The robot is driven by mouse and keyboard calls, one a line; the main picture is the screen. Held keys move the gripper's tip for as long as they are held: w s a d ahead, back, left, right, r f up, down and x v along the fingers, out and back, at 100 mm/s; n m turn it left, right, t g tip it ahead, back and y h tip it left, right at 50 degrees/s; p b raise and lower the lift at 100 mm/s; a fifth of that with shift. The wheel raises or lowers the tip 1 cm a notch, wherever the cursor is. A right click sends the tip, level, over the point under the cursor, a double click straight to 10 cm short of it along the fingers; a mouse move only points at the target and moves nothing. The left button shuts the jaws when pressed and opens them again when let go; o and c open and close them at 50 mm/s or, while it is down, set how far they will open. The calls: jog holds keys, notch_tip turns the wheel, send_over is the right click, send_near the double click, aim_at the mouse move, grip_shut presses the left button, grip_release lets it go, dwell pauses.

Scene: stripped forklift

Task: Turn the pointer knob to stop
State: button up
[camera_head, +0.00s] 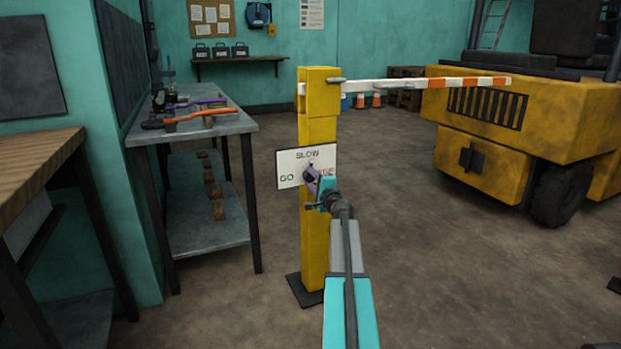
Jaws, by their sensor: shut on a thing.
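A white sign plate (291,160) is fixed to the yellow barrier post (316,240). The dark pointer knob (307,176) sits low in the middle of the plate, largely covered. My gripper (312,182) reaches in from the lower right and is shut on the knob. Which label the pointer faces cannot be made out.
A red-and-white barrier arm (430,84) extends right from the post top. The yellow forklift (520,110) stands at the right. A metal bench (190,128) with tools and a wooden table (40,160) are at the left.

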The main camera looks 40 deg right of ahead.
jog(key=m+p, duration=0.1)
jog(key=m, duration=0.2)
jog(key=m+p, duration=0.1)
jog(key=shift+w+a+r+m+p, duration=0.2)
jog(key=shift+w+r+m+p, duration=0.1)
jog(key=shift+m+p, duration=0.1)
jog(key=m+p, duration=0.2)
jog(key=m, duration=0.1)
jog(key=shift+r+m+p, duration=0.1)
jog(key=shift+m+p, duration=0.3)
jog(key=m+p, duration=0.3)
jog(key=shift+m+p, duration=1.3)
jog(key=shift+m, duration=0.5)
jog(key=shift+f, duration=0.2)
jog(key=shift+s, duration=0.1)
jog(key=o, duration=1)
jog(key=shift+g, duration=0.3)
jog(key=shift+o, duration=0.4)
jog(key=shift+d, duration=0.1)
jog(key=shift+s+f, duration=0.1)
jog(key=shift+s, duration=0.05)
